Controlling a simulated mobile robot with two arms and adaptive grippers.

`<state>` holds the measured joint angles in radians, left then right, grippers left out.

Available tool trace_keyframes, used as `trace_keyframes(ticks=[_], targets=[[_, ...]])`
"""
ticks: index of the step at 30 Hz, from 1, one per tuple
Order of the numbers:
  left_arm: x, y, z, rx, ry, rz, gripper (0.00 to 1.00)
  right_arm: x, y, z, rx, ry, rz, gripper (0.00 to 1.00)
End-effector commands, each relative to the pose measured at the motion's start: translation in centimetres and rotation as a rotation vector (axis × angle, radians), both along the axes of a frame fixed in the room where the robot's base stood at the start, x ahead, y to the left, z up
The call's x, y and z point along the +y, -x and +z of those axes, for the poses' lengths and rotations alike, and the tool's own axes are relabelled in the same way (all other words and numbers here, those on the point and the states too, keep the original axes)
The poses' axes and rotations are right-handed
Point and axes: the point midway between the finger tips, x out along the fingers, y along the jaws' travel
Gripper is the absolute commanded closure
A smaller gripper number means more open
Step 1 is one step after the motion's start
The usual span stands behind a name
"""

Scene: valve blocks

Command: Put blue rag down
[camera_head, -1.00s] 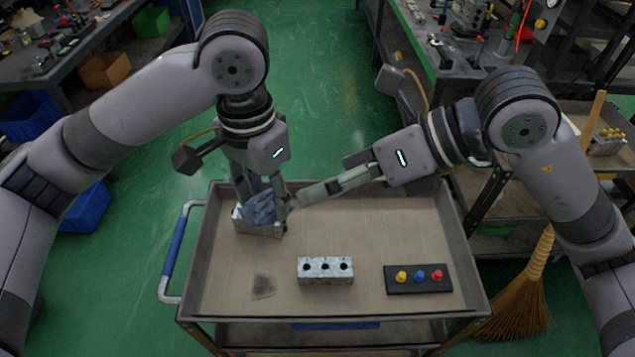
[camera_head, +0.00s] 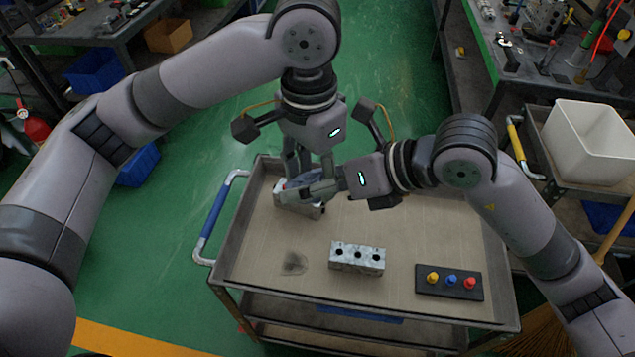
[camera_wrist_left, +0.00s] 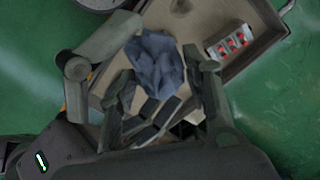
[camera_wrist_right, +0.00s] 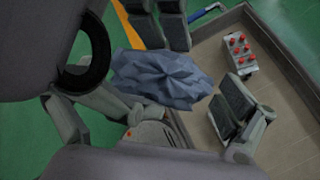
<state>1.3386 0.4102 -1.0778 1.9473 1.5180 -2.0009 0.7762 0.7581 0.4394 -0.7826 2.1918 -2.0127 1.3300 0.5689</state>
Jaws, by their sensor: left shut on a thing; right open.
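The crumpled blue rag (camera_wrist_left: 155,65) is gripped by my left gripper (camera_head: 298,170), above the far left part of the cart tray (camera_head: 400,222). The rag also shows in the right wrist view (camera_wrist_right: 160,78), hanging clear of the tray surface there. In the head view the grippers mostly hide it. My right gripper (camera_head: 312,190) is open and comes in from the right, close beside the left one. A metal valve block with red plugs (camera_wrist_right: 239,54) stands on the tray by the grippers; the left wrist view shows it too (camera_wrist_left: 230,40).
A bare metal block with three holes (camera_head: 357,257) and a black holder with yellow, blue and red plugs (camera_head: 449,282) stand on the tray. A dark stain (camera_head: 293,263) lies left of the bare block. A white bin (camera_head: 590,140) stands on another cart at the right.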

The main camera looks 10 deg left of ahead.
Motion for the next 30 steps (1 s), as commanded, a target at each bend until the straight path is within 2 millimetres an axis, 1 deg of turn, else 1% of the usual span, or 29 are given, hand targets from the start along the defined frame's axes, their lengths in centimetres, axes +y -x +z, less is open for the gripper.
trace_keyframes(ticks=[4,20,21,30], targets=[[-0.01,0.0,0.01,0.0,0.0,0.0,1.0,0.01,0.01,0.0,0.0,-0.001,0.001,0.0],[-0.13,-0.01,0.04,-0.002,0.004,-0.001,1.0,0.09,0.15,0.06,0.002,-0.003,0.005,0.35],[-0.14,-0.01,0.04,-0.001,0.005,-0.002,0.55,0.11,0.16,0.08,0.001,-0.004,0.004,0.37],[-0.08,-0.01,0.03,-0.002,0.003,-0.001,0.35,0.05,0.09,0.05,0.001,-0.003,0.003,0.37]])
